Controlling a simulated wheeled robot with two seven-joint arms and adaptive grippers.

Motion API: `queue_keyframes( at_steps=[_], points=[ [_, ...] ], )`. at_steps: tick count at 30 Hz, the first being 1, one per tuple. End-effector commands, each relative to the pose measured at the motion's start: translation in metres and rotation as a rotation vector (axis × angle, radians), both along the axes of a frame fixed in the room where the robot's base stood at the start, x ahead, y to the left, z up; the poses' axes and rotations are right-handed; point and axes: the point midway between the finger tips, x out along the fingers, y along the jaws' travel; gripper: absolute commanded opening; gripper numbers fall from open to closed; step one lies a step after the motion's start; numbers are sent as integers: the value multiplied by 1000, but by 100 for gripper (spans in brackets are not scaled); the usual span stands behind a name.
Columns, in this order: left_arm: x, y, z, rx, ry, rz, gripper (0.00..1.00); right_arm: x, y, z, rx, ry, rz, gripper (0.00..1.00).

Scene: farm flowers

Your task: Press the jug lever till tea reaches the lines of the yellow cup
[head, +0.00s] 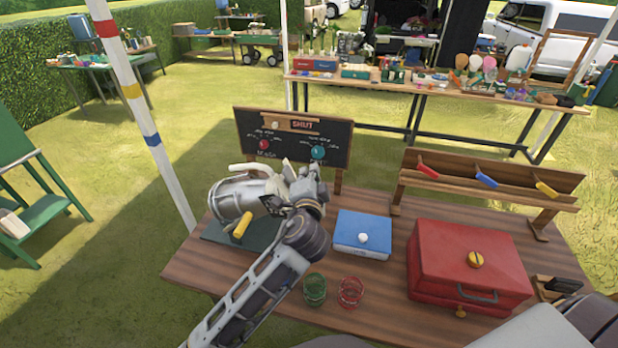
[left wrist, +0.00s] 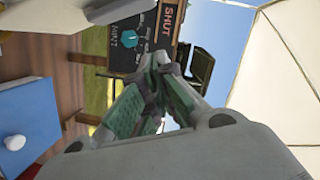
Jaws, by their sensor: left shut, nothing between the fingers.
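The grey metal jug (head: 232,198) stands at the left of the table on a dark mat (head: 215,233), partly behind my left arm. A pale lever or handle (head: 238,179) shows at its top. A yellow piece (head: 241,225) shows at its front; I cannot tell whether it is part of the yellow cup. My left gripper (head: 302,172) is above and right of the jug. Its green-padded fingers are shut and empty in the left wrist view (left wrist: 165,65). A pale part, likely of the jug (left wrist: 45,15), shows beside it there. My right gripper is out of view.
A green cup (head: 314,288) and a red cup (head: 350,291) stand at the front edge. A blue box (head: 362,229) and red case (head: 465,270) are to the right. A chalkboard (head: 290,142) and wooden rack (head: 490,180) stand behind.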

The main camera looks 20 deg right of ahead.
Motion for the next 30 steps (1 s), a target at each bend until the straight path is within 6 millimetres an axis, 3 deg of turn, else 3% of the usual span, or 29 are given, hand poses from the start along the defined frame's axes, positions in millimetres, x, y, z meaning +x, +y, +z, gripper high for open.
queue_keyframes(
  at_steps=[4,15,30],
  points=[
    [11,-4,0,0,-1,0,0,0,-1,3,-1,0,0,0],
    [27,20,-14,2,0,2,0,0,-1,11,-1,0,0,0],
    [31,26,-18,0,0,1,0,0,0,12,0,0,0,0]
  ],
)
